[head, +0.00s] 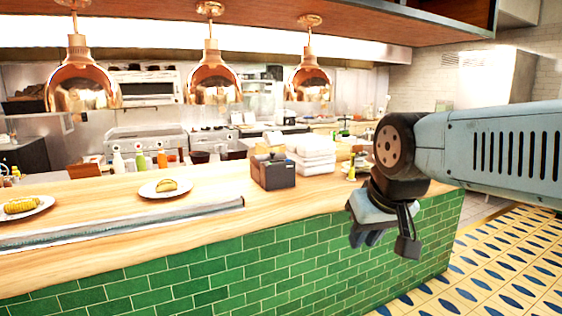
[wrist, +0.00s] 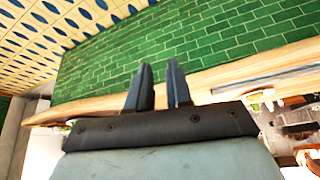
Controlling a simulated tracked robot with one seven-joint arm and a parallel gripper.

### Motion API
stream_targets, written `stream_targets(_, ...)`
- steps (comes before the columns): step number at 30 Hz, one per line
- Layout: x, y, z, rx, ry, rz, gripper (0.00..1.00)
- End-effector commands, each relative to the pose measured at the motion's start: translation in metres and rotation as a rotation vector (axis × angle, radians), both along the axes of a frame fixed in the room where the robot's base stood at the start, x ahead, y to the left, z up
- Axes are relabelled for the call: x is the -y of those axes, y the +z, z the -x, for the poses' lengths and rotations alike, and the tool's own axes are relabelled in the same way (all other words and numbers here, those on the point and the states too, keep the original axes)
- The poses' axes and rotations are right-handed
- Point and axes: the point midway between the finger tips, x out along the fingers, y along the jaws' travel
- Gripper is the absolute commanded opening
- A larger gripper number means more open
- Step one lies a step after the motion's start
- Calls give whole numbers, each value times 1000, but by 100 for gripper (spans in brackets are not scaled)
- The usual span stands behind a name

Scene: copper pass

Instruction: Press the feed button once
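A dark box-shaped device (head: 273,171), which looks like a ticket printer, stands on the wooden counter near its middle. A feed button cannot be made out on it at this size. My gripper (head: 385,240) hangs in front of the green tiled counter front, to the right of the device and lower than it, apart from it. In the wrist view its two fingers (wrist: 161,85) stand apart with an empty gap between them. The device cannot be clearly made out in the wrist view.
The wooden counter (head: 215,216) carries a stack of white containers (head: 311,157) right behind the device. A plate with food (head: 166,188) and a plate of corn (head: 22,207) stand to the left. Copper lamps (head: 308,80) hang above. Patterned floor (head: 500,265) is clear at right.

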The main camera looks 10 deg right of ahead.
Motion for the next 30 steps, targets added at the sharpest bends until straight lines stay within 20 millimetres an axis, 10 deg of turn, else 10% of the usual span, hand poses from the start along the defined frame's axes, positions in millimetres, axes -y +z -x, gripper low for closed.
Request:
stream_targets(6,0,0,0,0,0,0,0)
stream_targets(30,0,0,0,0,0,0,0)
